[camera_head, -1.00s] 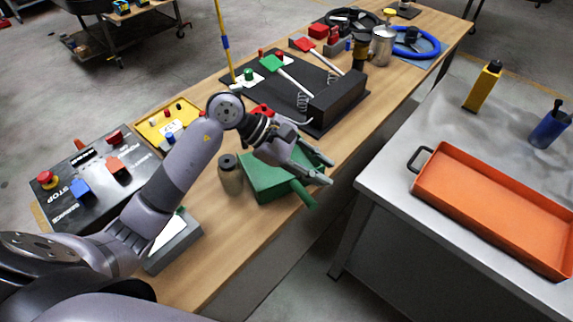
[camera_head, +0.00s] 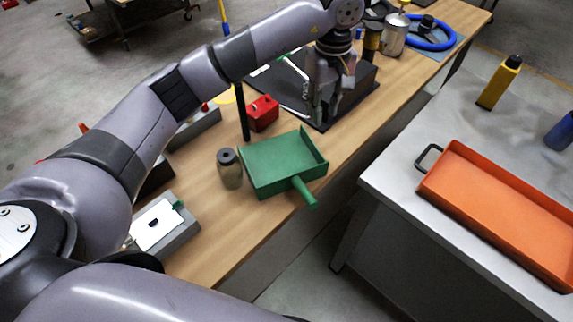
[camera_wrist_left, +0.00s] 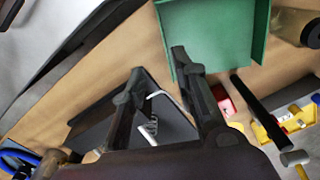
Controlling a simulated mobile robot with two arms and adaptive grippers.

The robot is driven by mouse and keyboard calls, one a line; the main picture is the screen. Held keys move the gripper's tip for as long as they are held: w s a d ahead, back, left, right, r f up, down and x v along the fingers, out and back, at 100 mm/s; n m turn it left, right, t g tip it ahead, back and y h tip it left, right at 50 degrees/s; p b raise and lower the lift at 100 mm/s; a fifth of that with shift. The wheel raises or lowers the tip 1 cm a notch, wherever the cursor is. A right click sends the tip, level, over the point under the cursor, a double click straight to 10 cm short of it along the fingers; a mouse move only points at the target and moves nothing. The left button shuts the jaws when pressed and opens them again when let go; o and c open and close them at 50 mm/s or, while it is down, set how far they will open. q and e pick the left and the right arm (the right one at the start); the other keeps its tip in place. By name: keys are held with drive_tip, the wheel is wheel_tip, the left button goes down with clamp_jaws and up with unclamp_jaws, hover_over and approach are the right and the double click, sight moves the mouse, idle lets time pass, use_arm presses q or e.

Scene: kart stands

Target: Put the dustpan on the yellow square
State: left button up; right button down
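The green dustpan (camera_head: 283,165) lies on the wooden table near its front edge, its handle pointing toward the edge. It also shows at the top of the left wrist view (camera_wrist_left: 215,30). My left gripper (camera_head: 326,116) hangs pointing down over the black board, behind and right of the dustpan. In the left wrist view its two fingers (camera_wrist_left: 158,63) are apart with nothing between them. A yellow patch (camera_head: 229,95) shows partly behind my arm; I cannot tell whether it is the yellow square. My right gripper is not in view.
A dark-capped jar (camera_head: 230,170) stands just left of the dustpan. A red box (camera_head: 263,113) and a black upright bar (camera_head: 242,112) are behind it. A grey box (camera_head: 165,228) is at the front left. An orange tray (camera_head: 500,205) lies on the metal table.

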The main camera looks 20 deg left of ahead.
sight(318, 152)
use_arm(q)
wheel_tip(318, 152, down, 9)
drive_tip(key=shift+r+p, duration=0.1)
drive_tip(key=shift+p, duration=1.05)
drive_tip(key=shift+s+f+p, duration=0.25)
drive_tip(key=shift+f+p, duration=0.1)
drive_tip(key=shift+f, duration=0.1)
drive_tip(key=f+p, duration=0.1)
drive_tip(key=f, duration=0.2)
drive_tip(key=shift+s+d+f+p, duration=0.1)
drive_tip(key=shift+s+f+p, duration=0.1)
drive_tip(key=shift+s+p, duration=0.15)
drive_tip(key=shift+f, duration=0.55)
drive_tip(key=shift+c, duration=0.6)
clamp_jaws()
